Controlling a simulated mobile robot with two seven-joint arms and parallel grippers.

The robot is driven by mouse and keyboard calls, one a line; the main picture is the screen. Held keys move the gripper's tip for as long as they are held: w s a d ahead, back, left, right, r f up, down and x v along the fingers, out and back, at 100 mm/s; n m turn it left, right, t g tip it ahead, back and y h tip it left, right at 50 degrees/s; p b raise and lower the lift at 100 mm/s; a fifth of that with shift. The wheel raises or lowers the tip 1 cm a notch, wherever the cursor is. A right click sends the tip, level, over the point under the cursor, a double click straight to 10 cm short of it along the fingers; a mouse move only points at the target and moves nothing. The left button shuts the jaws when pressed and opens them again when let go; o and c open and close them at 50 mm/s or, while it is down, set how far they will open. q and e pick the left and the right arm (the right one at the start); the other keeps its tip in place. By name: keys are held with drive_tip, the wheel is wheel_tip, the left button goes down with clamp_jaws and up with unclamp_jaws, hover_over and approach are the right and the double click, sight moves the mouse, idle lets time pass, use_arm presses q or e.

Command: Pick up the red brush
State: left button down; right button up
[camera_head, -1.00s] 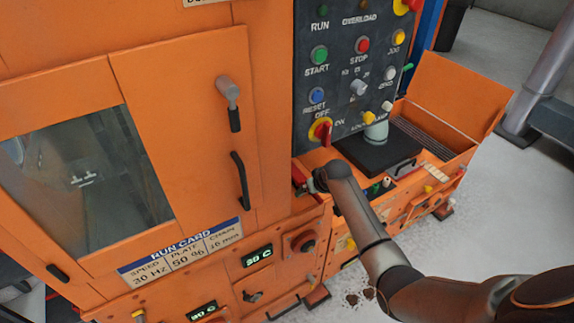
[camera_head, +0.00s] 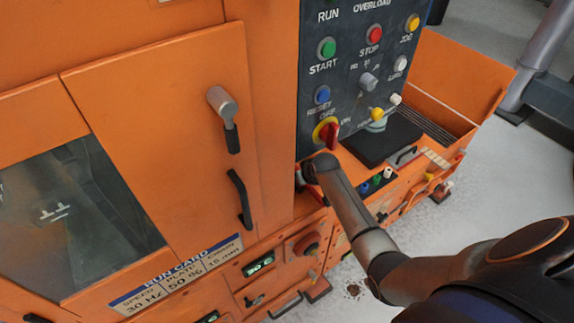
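A small red piece (camera_head: 316,195) shows low beside the end of my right arm, on the narrow orange ledge under the control panel. It may be part of the red brush, but most of it is hidden and I cannot tell. My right arm comes in from the lower right, and its dark far end (camera_head: 320,168) is over this ledge, close to the red piece. The fingers of my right gripper are hidden, so I cannot see whether they hold anything. My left gripper is out of view.
The dark control panel (camera_head: 345,75) with buttons and a red-yellow rotary switch (camera_head: 328,133) stands just above the ledge. An orange door with a window (camera_head: 65,215) and handles (camera_head: 238,198) is at left. An open orange bin (camera_head: 450,85) is at right, with pale floor (camera_head: 500,190) beyond.

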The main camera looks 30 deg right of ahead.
drive_tip(key=shift+s, duration=0.1)
clamp_jaws()
idle(0.8)
